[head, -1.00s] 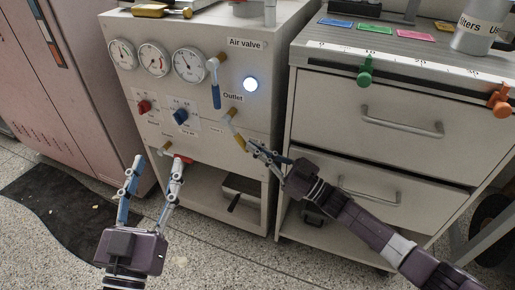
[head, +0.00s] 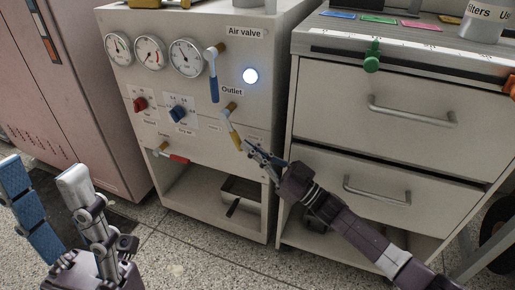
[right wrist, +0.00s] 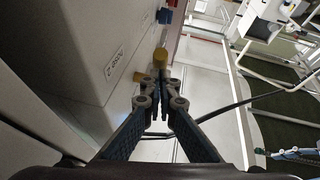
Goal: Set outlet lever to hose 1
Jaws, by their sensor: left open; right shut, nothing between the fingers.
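The outlet lever (head: 229,123) hangs below the "Outlet" label on the grey panel, slanting down to the right from its brass pivot. Its yellow end is beside the fingertips of my right gripper (head: 247,148). In the right wrist view the yellow end (right wrist: 161,57) lies just beyond the closed fingertips (right wrist: 160,82); I cannot tell whether they touch. A hose label (right wrist: 114,63), apparently "Hose 2", is on the panel to the left there. My right gripper is shut and empty. My left gripper (head: 42,172) is open and empty at the lower left, away from the panel.
The blue-handled air valve lever (head: 213,80) hangs above left of the outlet lever, near a lit white button (head: 250,76). Gauges, knobs and a red-handled lever (head: 174,157) are further left. A drawer cabinet (head: 390,115) stands close on the right.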

